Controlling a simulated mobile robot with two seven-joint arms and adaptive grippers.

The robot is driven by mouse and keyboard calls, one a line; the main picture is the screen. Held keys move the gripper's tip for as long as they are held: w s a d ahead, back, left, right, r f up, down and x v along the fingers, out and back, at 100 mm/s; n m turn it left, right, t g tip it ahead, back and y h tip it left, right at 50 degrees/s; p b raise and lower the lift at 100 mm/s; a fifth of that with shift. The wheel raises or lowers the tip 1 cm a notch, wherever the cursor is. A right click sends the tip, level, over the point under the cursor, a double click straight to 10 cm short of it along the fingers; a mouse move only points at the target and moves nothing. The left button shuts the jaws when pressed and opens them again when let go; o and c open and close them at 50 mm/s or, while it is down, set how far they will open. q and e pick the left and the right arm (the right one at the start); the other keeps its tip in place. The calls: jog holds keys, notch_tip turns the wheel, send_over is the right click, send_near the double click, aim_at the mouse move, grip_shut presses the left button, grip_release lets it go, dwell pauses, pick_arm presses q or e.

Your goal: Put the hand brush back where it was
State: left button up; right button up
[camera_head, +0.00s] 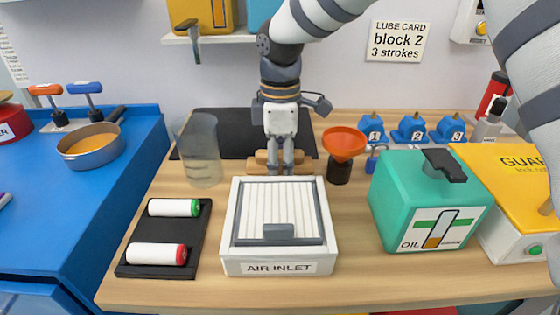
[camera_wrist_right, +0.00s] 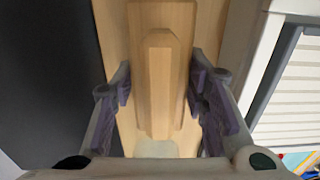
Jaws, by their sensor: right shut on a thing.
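The hand brush (camera_head: 257,161) is pale wood. It is at the middle back of the bench, behind the air inlet box and near the front edge of a dark mat. My right gripper (camera_head: 280,169) points down over it with its fingers shut on it. In the right wrist view the wooden brush (camera_wrist_right: 160,80) sits between the two fingers. Its bristles are hidden, and I cannot tell if it touches the bench. My left gripper is in neither view.
The air inlet box (camera_head: 322,258) stands just in front. A clear container (camera_head: 201,150) is left of the brush, and an orange funnel (camera_head: 344,142) on a dark bottle is right. A green oil can (camera_head: 410,205) stands farther right. The dark mat (camera_head: 222,120) lies behind.

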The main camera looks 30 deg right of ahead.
aim_at(280, 151)
jog(key=shift+f, duration=0.1)
jog(key=o, duration=1.1)
notch_tip(280, 151, up, 12)
jog(key=shift+r, duration=0.15)
